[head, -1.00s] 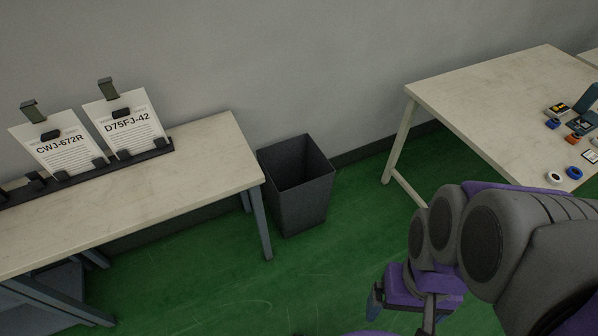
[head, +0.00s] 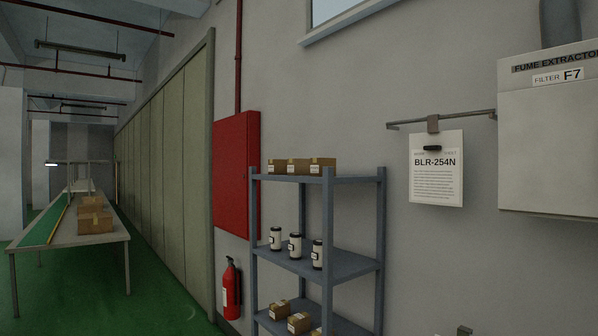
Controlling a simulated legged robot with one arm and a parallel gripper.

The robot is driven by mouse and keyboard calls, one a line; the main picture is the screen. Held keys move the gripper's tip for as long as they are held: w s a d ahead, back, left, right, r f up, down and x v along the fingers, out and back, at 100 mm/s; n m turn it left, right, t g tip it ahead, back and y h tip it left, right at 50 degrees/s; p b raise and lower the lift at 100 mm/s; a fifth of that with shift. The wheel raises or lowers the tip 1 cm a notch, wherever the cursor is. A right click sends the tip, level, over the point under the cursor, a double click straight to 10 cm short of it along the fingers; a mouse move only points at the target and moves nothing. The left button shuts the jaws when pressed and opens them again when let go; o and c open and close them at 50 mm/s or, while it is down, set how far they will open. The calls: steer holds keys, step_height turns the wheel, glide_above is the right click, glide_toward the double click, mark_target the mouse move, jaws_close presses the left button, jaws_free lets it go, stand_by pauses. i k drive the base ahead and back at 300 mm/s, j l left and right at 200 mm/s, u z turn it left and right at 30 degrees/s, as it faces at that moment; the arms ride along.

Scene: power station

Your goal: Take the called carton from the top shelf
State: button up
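Several small brown cartons stand in a row on the top shelf (head: 345,180) of a blue-grey metal rack: a left carton (head: 277,167), a middle carton (head: 297,166) and a right carton (head: 322,165). Their labels are too small to read. A sheet (head: 436,180) reading "BLR-254N" hangs from a wall rail to the right of the rack. My gripper is not in view.
White canisters (head: 295,246) stand on the middle shelf and more cartons (head: 299,323) on the lower shelf. A fire extinguisher (head: 231,288) and red cabinet (head: 236,174) are left of the rack. A long table (head: 105,238) with cartons stands far left. A fume extractor (head: 546,130) hangs right.

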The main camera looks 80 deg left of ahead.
mark_target(275, 167)
steer(key=u, duration=2.7)
steer(key=i+j, duration=0.15)
steer(key=i, duration=0.25)
steer(key=i+j+z, duration=0.1)
steer(key=i, duration=0.35)
steer(key=i+j, duration=0.3)
steer(key=i+z, duration=0.05)
steer(key=i, duration=0.05)
